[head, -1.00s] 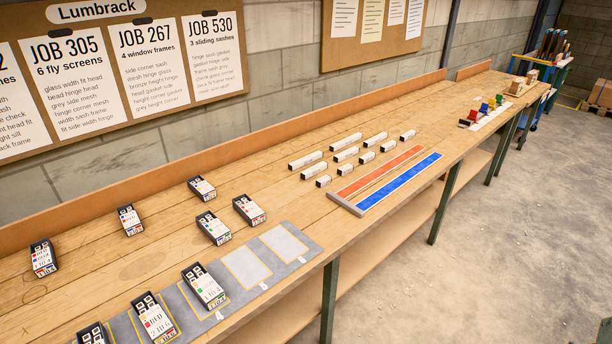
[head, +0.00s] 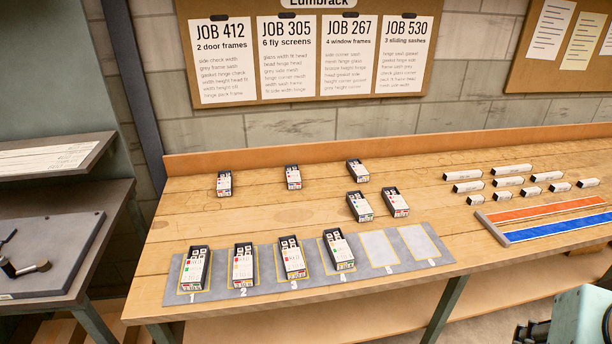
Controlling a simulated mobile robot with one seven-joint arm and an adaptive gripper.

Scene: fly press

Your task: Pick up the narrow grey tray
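I cannot make out a narrow grey tray for certain in the head view. A grey mat (head: 385,266) with numbered places lies along the front of the wooden bench; black boxes with white labels stand on places 1 to 4, and places 5 and 6 are empty. A grey bar (head: 492,230) edges the orange and blue strips at the right. A dark part at the bottom right edge, beside a pale green link of my arm, may be my gripper (head: 532,333); it is cut off, away from the bench top, and its fingers cannot be read.
More labelled boxes (head: 360,206) stand behind the mat. Several white blocks (head: 508,182) sit in rows behind the orange strip (head: 545,210) and blue strip (head: 560,227). A dark bench (head: 60,215) with a plate and a handle stands at the left, past a gap. Bare wood lies left of the blocks.

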